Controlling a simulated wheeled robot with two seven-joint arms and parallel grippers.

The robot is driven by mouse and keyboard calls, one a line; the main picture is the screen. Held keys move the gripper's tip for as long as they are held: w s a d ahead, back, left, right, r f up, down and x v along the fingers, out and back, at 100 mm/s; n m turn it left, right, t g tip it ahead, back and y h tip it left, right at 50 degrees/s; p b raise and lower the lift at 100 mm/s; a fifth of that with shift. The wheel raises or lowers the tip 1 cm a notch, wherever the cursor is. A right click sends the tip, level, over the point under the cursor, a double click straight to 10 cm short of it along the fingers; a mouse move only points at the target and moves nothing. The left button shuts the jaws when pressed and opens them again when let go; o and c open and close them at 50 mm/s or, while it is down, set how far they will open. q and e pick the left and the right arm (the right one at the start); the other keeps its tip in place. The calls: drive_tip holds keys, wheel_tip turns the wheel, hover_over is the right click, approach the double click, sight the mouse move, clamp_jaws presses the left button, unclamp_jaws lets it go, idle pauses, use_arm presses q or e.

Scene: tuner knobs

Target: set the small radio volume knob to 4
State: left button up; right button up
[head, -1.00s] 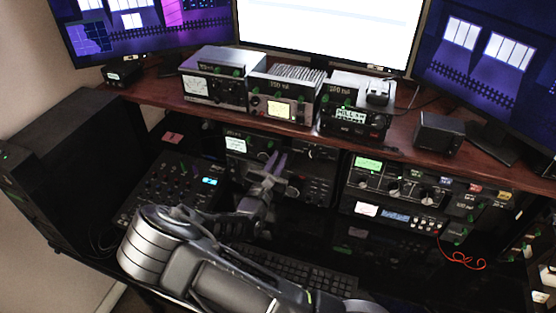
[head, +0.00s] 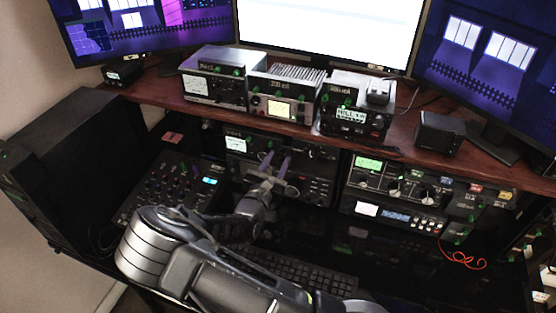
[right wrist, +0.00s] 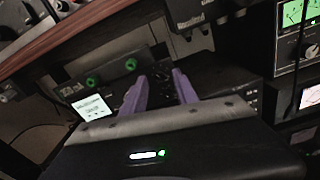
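My right gripper (head: 275,159) has purple fingers and reaches toward a black radio unit (head: 234,165) under the wooden shelf. In the right wrist view the gripper (right wrist: 160,77) is open, its two fingers apart in front of that unit's dark face. My left gripper is not in view.
The wooden shelf (head: 290,133) overhangs close above the gripper and bears several radios (head: 282,101). A second stacked unit (head: 395,185) stands to the right. A mixer panel (head: 165,185) lies left and a keyboard (head: 300,275) lies below my arm.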

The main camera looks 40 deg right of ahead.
drive_tip(key=b+v, duration=0.1)
drive_tip(key=v, duration=0.6)
drive_tip(key=shift+b, duration=0.3)
drive_tip(key=shift+a, duration=0.2)
